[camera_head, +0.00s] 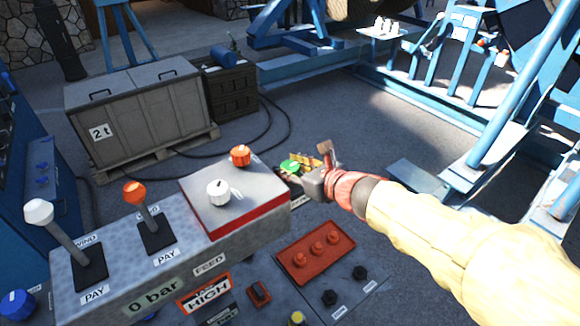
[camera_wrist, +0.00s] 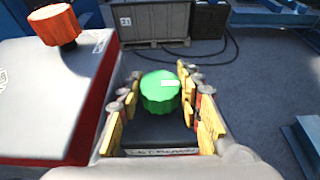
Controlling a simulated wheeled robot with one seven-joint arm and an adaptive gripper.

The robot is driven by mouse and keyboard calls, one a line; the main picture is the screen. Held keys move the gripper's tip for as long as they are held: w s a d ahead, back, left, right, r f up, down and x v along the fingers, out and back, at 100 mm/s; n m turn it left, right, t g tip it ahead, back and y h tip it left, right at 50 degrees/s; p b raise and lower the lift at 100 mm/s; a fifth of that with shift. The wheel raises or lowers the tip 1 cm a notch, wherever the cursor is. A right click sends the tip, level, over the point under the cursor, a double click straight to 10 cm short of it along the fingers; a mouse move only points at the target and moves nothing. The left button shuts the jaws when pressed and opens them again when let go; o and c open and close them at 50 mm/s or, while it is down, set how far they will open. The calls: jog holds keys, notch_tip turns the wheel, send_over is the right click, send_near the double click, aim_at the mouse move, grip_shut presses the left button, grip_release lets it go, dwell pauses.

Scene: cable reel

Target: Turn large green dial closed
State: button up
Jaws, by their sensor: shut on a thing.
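The large green dial (camera_wrist: 160,92) is round and ribbed with a white mark on its top, in the middle of the wrist view. It sits on a dark panel with a partly hidden label in front. My gripper (camera_wrist: 159,80) has its yellow-padded fingers on either side of the dial and is shut on it. In the head view the green dial (camera_head: 289,166) shows only in part, beyond the right end of the console, and my gripper (camera_head: 304,166) covers the rest.
A grey-topped red box with an orange knob (camera_head: 240,155) and a white knob (camera_head: 218,192) stands left of the dial. Levers with white (camera_head: 39,211) and orange (camera_head: 135,193) balls stand further left. A red button panel (camera_head: 316,252) lies nearer. Crates (camera_head: 140,105) stand behind.

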jog(key=shift+n+g+y+p, duration=0.3)
jog(key=shift+y+p, duration=0.1)
jog(key=shift+p, duration=0.1)
jog(key=shift+w+d+r+n+g+y+p, duration=0.1)
jog(key=shift+d+r+n+g+y+p, duration=0.05)
jog(key=shift+n+g+y+p, duration=0.75)
jog(key=n+g+y+p, duration=0.1)
jog(key=n+g+p, duration=0.2)
jog(key=n+g+y+p, duration=0.2)
jog(key=n+g+p, duration=0.1)
jog(key=p, duration=0.1)
jog(key=shift+n, duration=0.3)
jog(key=n+g+p, duration=0.3)
jog(key=g+p, duration=0.1)
jog(key=shift+n+g, duration=0.3)
jog(key=n+g+h+p, duration=0.1)
jog(key=n+g+p, duration=0.3)
jog(key=n+g, duration=0.1)
jog(key=shift+n+g+h, duration=0.3)
jog(key=shift+g+h, duration=0.1)
jog(key=shift+g, duration=0.1)
jog(key=o, duration=1.2)
jog(key=shift+c, duration=0.2)
